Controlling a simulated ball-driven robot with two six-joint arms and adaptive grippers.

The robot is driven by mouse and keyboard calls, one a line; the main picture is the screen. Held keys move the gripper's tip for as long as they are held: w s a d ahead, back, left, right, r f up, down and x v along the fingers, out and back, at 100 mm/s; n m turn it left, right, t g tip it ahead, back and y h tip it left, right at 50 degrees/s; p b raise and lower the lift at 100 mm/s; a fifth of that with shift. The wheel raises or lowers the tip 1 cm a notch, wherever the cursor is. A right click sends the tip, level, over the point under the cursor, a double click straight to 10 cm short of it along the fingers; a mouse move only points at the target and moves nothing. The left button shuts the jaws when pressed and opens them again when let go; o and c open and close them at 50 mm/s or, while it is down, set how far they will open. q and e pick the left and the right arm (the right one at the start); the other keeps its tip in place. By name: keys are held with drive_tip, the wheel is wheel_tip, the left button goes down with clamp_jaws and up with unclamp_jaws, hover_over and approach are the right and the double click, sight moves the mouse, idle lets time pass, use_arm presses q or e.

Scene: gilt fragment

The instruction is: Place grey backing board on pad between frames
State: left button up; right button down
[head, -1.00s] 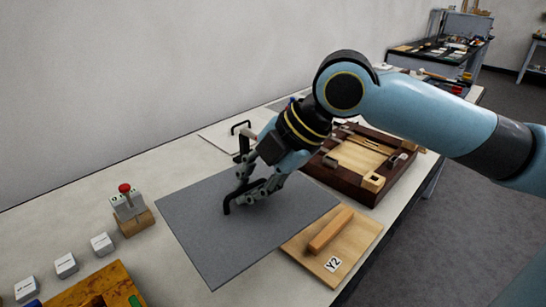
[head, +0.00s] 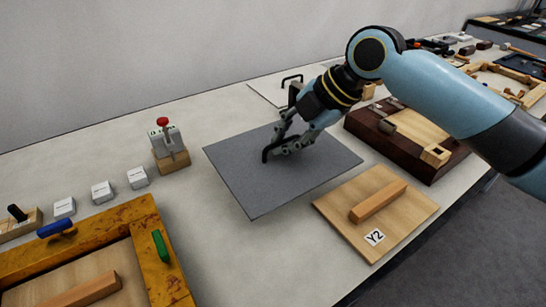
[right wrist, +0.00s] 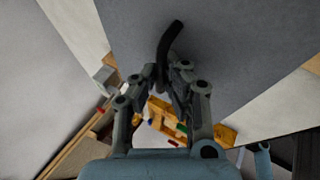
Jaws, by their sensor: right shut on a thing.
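The grey backing board (head: 250,185) is a flat sheet with a black handle (head: 266,153). My right gripper (head: 276,148) is shut on this handle. In the right wrist view the fingers (right wrist: 164,82) close at the lower end of the handle (right wrist: 172,38), with the board (right wrist: 225,45) behind. I cannot tell whether the board touches the table. A worn yellow frame (head: 165,245) lies at the lower left and a dark brown frame (head: 375,140) at the right; the board is between them. No pad is visible; the board may cover it. My left gripper is not in view.
A wooden panel marked Y2 (head: 335,205) lies close to the board's right front edge. A red-knobbed device on a wooden block (head: 172,160) stands left of the board. Small white blocks (head: 102,191) line the back left. Bare table (head: 235,250) shows in front of the board.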

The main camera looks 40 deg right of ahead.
sight(272, 156)
drive_tip(key=w, duration=0.1)
drive_tip(key=w+f, duration=0.2)
drive_tip(key=shift+w+a, duration=0.25)
drive_tip(key=shift+a, duration=0.1)
wheel_tip(272, 156, down, 4)
drive_tip(key=shift+f, duration=0.1)
drive_tip(key=c, duration=1.5)
unclamp_jaws()
drive_tip(key=shift+o, duration=0.2)
drive_tip(key=v, duration=1.2)
drive_tip(key=shift+p, duration=0.3)
